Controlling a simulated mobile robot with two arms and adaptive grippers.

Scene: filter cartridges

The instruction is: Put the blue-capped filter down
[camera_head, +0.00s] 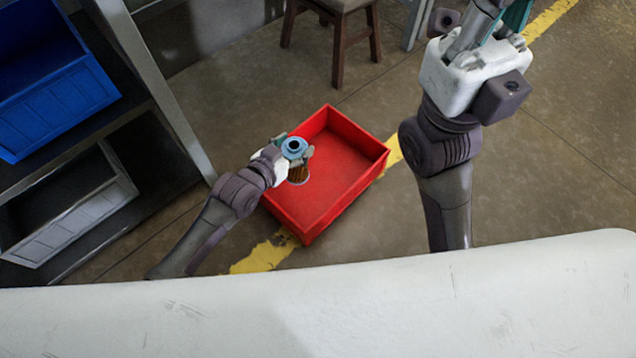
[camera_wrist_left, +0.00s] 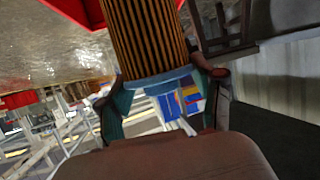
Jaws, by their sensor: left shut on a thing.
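The blue-capped filter (camera_head: 294,146) is in my left gripper (camera_head: 293,153), which is shut on it at the cap end. Its cap faces up toward the head camera, and its brown pleated body shows below the fingers, over the left part of the red crate (camera_head: 347,205). I cannot tell whether its lower end touches the crate floor. In the left wrist view the pleated filter body (camera_wrist_left: 145,40) and the blue cap between the fingers (camera_wrist_left: 160,100) show large. My right gripper (camera_head: 517,14) is at the top right, partly cut off, away from the crate.
The rest of the red crate's floor looks empty. A shelf (camera_head: 170,90) stands at the left with a blue bin (camera_head: 60,110) and a grey bin (camera_head: 75,218). A wooden stool (camera_head: 345,5) stands behind the crate. Yellow floor lines (camera_head: 263,256) run past it.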

